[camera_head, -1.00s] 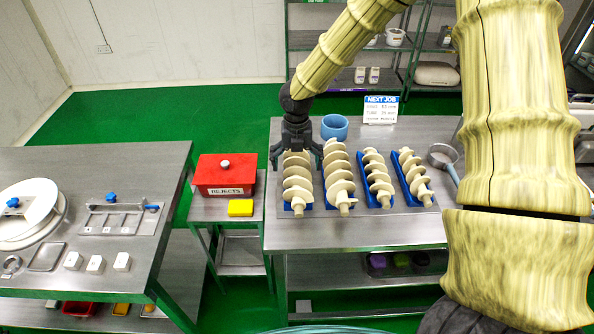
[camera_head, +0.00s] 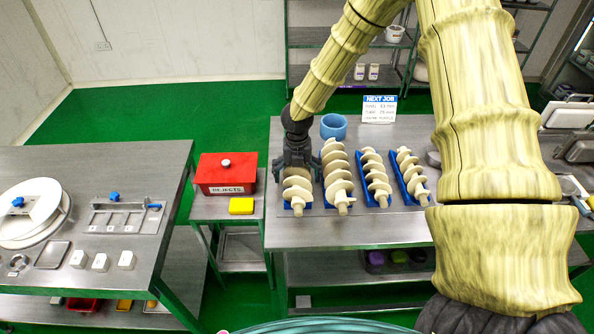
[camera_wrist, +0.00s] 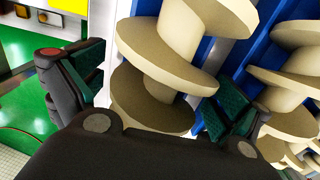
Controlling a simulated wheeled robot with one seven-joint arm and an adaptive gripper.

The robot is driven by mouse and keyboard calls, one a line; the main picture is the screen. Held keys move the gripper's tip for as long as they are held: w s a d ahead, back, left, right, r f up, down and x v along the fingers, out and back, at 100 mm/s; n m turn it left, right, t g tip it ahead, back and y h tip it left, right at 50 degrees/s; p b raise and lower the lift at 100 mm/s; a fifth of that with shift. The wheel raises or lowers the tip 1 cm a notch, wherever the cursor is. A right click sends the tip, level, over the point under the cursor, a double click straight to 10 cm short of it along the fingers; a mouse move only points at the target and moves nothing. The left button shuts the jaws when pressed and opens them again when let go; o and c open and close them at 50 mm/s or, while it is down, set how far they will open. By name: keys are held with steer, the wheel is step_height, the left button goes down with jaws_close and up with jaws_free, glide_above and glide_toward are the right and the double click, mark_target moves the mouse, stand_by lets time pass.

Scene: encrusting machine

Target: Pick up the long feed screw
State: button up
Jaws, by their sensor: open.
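Several cream feed screws lie in blue cradles on the steel table. The leftmost screw (camera_head: 297,194) is thick and partly hidden by my gripper. Beside it lies another thick screw (camera_head: 338,178), then two slimmer ones, the third screw (camera_head: 376,177) and the rightmost screw (camera_head: 411,172). My gripper (camera_head: 297,170) is open and low over the far part of the leftmost screw. In the wrist view, my gripper (camera_wrist: 155,85) has its fingers apart, one on each side of that screw (camera_wrist: 150,100). I cannot tell whether the fingers touch it.
A blue ring-shaped cup (camera_head: 334,127) and a NEXT JOB sign (camera_head: 380,109) stand behind the screws. A red REJECTS box (camera_head: 226,174) and a yellow block (camera_head: 241,206) are on a small stand to the left. The table front is clear.

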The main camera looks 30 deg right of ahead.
steer(key=c, duration=1.5)
steer(key=shift+o, duration=0.2)
steer(key=shift+r, duration=0.1)
